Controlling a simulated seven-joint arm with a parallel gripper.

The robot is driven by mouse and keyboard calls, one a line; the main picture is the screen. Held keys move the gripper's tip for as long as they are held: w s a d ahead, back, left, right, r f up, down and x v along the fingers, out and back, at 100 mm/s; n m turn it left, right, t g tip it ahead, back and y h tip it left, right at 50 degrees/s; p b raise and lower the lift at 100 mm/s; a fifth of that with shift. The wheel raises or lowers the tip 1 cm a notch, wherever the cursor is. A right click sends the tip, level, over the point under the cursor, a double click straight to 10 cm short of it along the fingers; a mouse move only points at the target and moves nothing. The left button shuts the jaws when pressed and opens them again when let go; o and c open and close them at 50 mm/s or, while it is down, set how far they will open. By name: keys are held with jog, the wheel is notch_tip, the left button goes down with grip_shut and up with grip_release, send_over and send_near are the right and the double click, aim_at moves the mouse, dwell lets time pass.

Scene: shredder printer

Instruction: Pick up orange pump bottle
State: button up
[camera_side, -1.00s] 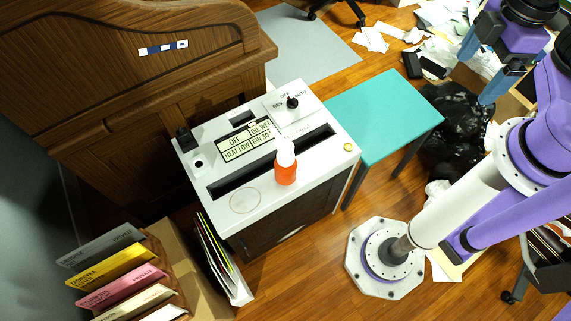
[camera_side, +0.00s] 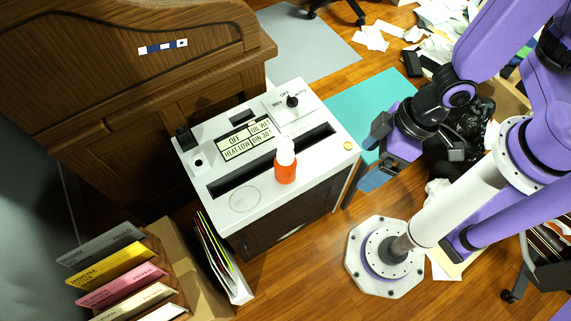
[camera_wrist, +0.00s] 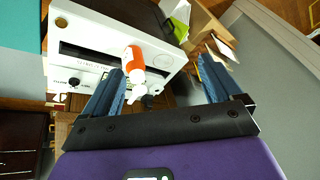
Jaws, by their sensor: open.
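The orange pump bottle (camera_side: 285,171) with a white pump top stands upright on top of the white shredder (camera_side: 230,195), near its front edge. In the wrist view the bottle (camera_wrist: 134,62) shows near the left finger, ahead of the jaws.
Colored folders (camera_side: 110,268) stand at the lower left. A clear round disc (camera_side: 245,199) and a coin-like gold disc (camera_side: 348,146) lie on the shredder top. Papers litter the floor.

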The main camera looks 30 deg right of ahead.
notch_tip(320, 180, down, 10)
jog(key=w+a+m+t+y, duration=0.1)
jog(key=w+a+m+t, duration=0.1)
jog(key=t, duration=0.2)
jog(key=n+t+y, duration=0.2)
jog(key=t+y, duration=0.2)
send_near(295, 163)
jog(key=shift+y, duration=0.3)
jog(key=x, duration=1.2)
jog(key=shift+w+f, duration=0.3)
jog(key=shift+f, duration=0.15)
jog(key=c, duration=1.3)
jog(key=shift+a+r, duration=0.1)
